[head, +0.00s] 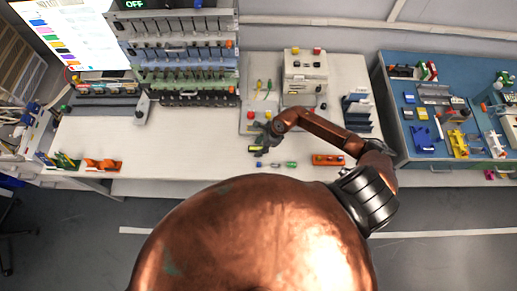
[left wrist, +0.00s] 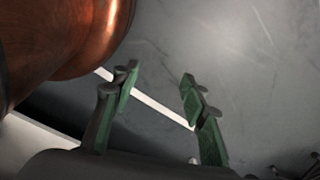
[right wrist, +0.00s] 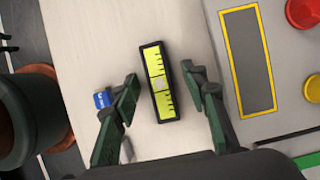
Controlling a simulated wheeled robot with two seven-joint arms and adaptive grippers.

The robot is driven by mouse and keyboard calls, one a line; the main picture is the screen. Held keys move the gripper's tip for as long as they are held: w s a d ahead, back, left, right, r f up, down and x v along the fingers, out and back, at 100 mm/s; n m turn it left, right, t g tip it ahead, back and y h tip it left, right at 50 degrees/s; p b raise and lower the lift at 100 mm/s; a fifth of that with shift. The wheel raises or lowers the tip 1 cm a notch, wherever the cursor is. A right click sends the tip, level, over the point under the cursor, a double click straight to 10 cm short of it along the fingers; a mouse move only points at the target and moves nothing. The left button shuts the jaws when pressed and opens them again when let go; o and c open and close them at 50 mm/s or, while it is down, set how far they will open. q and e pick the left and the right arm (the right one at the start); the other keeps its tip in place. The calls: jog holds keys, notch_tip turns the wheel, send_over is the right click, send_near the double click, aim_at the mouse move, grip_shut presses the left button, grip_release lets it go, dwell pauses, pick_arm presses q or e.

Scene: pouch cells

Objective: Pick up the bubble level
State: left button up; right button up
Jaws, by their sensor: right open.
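The bubble level (right wrist: 156,60) is a small black bar with a yellow-green marked face and a round pale spot in its middle. It lies on the white bench and also shows in the head view (head: 255,149), partly beside my gripper. My right gripper (right wrist: 160,77) is open, with one finger on each side of the level in the right wrist view. I see gaps on both sides; how far the fingertips are above the bench cannot be told. My left gripper (left wrist: 159,76) is open and empty above the grey floor, outside the head view.
A grey panel (right wrist: 222,15) with red and yellow buttons stands right of the level. A small blue object (right wrist: 102,99) lies left of it. An orange block (head: 328,160) is near the bench's front edge. The bench's left-middle part (head: 185,145) is clear.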

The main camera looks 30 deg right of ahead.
jog(key=shift+f, duration=0.15)
jog(key=c, duration=0.3)
pick_arm(q)
jog(key=shift+s+f, duration=0.2)
jog(key=shift+s, duration=0.55)
pick_arm(e)
grip_shut()
